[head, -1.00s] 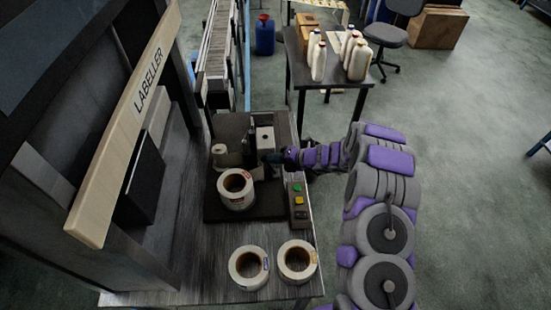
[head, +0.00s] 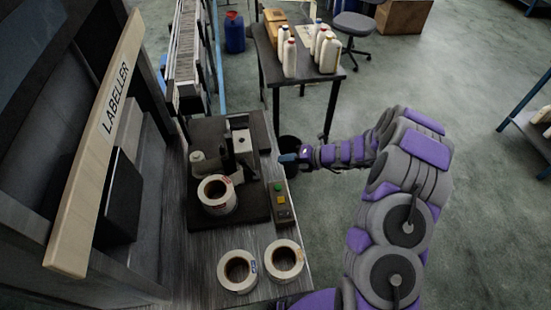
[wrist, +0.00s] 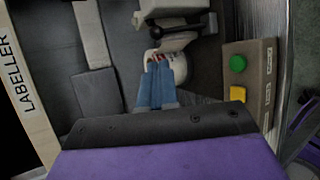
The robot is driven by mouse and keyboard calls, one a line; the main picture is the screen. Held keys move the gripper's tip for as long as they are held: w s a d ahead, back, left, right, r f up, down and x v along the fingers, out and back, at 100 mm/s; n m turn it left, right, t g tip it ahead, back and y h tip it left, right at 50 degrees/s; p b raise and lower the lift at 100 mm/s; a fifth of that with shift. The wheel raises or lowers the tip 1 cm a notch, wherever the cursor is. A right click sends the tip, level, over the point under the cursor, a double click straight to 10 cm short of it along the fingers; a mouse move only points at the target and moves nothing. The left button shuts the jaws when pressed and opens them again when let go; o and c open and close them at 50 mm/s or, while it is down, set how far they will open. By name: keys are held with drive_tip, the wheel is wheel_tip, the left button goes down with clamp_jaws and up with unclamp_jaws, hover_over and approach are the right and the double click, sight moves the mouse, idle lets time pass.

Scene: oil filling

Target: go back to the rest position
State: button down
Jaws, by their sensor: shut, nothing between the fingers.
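My gripper (head: 286,158) is at the end of my purple and grey arm, just right of the labeller bench in the head view. In the wrist view its blue fingers (wrist: 157,88) are together with nothing between them. Past the fingertips a white label roll (wrist: 165,58) shows, partly hidden by them. In the head view this roll (head: 217,195) sits on the dark base of the labelling machine, left of my gripper and apart from it.
Two more label rolls (head: 237,271) (head: 284,261) lie at the bench front. A button box (head: 281,205) with green and yellow buttons stands below my gripper. A table with several white bottles (head: 328,54) stands behind.

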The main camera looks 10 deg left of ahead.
drive_tip(key=shift+s+r, duration=0.15)
drive_tip(key=shift+a, duration=0.1)
drive_tip(key=s+a+r+n+g+h+b, duration=0.1)
drive_tip(key=s+r+n+g+h+b, duration=0.15)
drive_tip(key=s+r+n, duration=0.55)
drive_tip(key=s+a+r+n+g+h+b, duration=0.1)
drive_tip(key=s+r+n+g, duration=0.2)
drive_tip(key=s+r+n, duration=0.6)
drive_tip(key=s+d+n+h+b, duration=0.2)
drive_tip(key=s+d+n+h, duration=0.2)
drive_tip(key=s+d+n, duration=0.5)
drive_tip(key=s+d+f+n+t+h+b, duration=0.1)
drive_tip(key=s+d+n+h, duration=0.4)
drive_tip(key=s, duration=0.9)
drive_tip(key=d+n+b, duration=0.1)
drive_tip(key=d+n, duration=0.2)
drive_tip(key=n, duration=0.1)
drive_tip(key=shift+s+d+n+b, duration=0.3)
drive_tip(key=shift+s+d+b, duration=0.05)
drive_tip(key=shift+s, duration=0.05)
